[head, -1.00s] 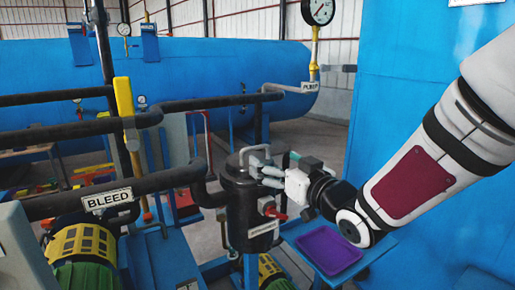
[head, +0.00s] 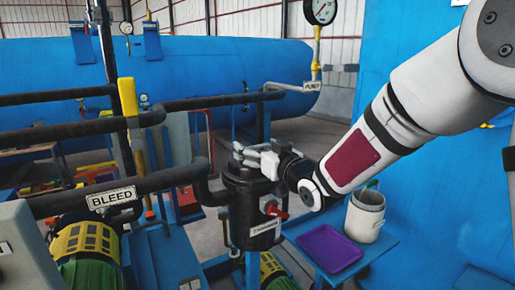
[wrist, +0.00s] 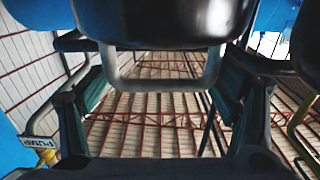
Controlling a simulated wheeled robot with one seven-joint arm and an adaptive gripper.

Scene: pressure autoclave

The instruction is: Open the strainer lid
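The strainer (head: 240,215) is a black upright cylinder on a blue stand in the head view. Its black lid (head: 240,177) looks seated on top, partly hidden by my gripper. My gripper (head: 250,155) is at the top of the lid, reaching in from the right. In the wrist view, the dark lid (wrist: 165,20) fills the top, and its grey U-shaped handle (wrist: 160,84) lies between my gripper's fingers (wrist: 160,95). The fingers are spread on either side, with a gap to the handle.
A purple tray (head: 328,249) and a grey-white pot (head: 365,216) are on the blue shelf (head: 378,246) at right. Black pipes (head: 160,180) and a yellow lever (head: 128,97) are at left. A red-handled valve (head: 277,210) sticks out of the strainer's front.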

